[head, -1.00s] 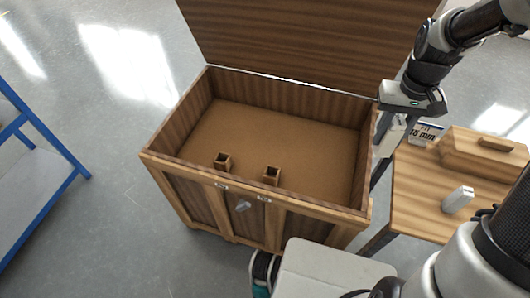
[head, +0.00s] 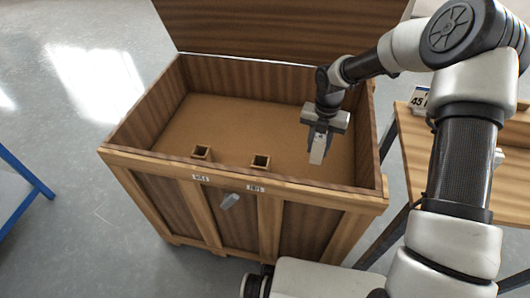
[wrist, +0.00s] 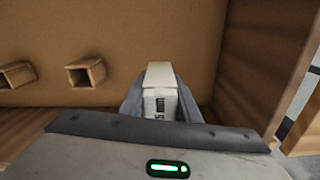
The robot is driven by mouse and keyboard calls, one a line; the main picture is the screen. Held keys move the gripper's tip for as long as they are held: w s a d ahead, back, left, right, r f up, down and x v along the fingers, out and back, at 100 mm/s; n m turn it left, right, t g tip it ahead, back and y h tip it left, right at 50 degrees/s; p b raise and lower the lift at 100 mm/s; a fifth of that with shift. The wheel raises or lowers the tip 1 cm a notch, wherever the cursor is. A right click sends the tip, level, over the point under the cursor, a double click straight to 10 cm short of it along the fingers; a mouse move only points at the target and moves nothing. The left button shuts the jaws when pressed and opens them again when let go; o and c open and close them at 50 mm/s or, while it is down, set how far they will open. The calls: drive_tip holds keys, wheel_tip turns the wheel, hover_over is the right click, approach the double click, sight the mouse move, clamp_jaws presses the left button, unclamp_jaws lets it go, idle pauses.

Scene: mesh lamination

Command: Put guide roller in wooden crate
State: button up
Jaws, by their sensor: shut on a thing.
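The wooden crate (head: 245,180) stands open with its lid raised at the back. Its brown floor (head: 245,125) is bare apart from two small square wooden sockets near the front wall. My gripper (head: 318,148) is over the right part of the crate, pointing down. It is shut on a white boxy piece (head: 317,150) with dark print, which also shows between the fingers in the wrist view (wrist: 160,98). I cannot tell from its shape whether this piece is the guide roller. The piece hangs inside the crate's outline, apparently above the floor.
The left socket (head: 202,152) and right socket (head: 261,162) are hollow and open-topped. A wooden side table (head: 405,160) to the right bears a 45 mm sign (head: 421,98) and a small white item (head: 498,157). A blue-framed rack (head: 30,175) is at the left.

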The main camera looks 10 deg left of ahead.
wheel_tip(320, 180, down, 10)
drive_tip(key=b, duration=0.2)
drive_tip(key=shift+b, duration=0.4)
drive_tip(key=shift+f, duration=0.15)
drive_tip(key=o, duration=1.1)
drive_tip(key=shift+o, duration=0.2)
